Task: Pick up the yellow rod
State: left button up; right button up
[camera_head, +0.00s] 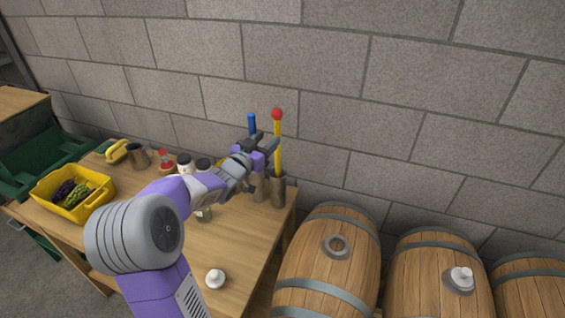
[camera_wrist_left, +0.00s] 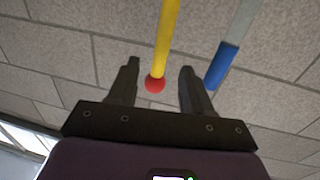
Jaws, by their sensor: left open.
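The yellow rod (camera_head: 278,150) with a red ball on top stands nearly upright in a brown cup (camera_head: 278,190) at the table's right end. My left gripper (camera_head: 264,143) is open and empty, at the height of the rod's upper part, with its fingertips close to it. In the left wrist view, the rod (camera_wrist_left: 166,40) and its red ball appear in the gap between the open fingers (camera_wrist_left: 160,75). I cannot tell whether a finger touches the rod. My right gripper is not in view.
A blue-topped rod (camera_head: 251,124) stands just left, partly behind my gripper. A yellow crate of grapes (camera_head: 47,186), a dark mug (camera_head: 137,157), small jars (camera_head: 185,163) and a white stopper (camera_head: 215,278) are on the table (camera_head: 245,240). Barrels (camera_head: 330,270) stand right; a block wall is behind.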

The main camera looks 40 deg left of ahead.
pick_arm(q)
jog(key=shift+w+a, duration=0.1)
jog(key=shift+w, duration=0.7)
jog(key=shift+w+a, duration=0.15)
jog(key=shift+w, duration=0.75)
jog(key=shift+w+a, duration=0.2)
jog(key=shift+w, duration=0.75)
jog(key=shift+w+a, duration=0.15)
jog(key=shift+w, duration=0.75)
jog(key=shift+c, duration=0.5)
grip_shut()
notch_tip(320, 180, up, 18)
jog(key=p, duration=0.8)
send_over(276, 130)
jog(key=w, duration=0.1)
jog(key=shift+a, duration=0.15)
jog(key=shift+r, duration=0.1)
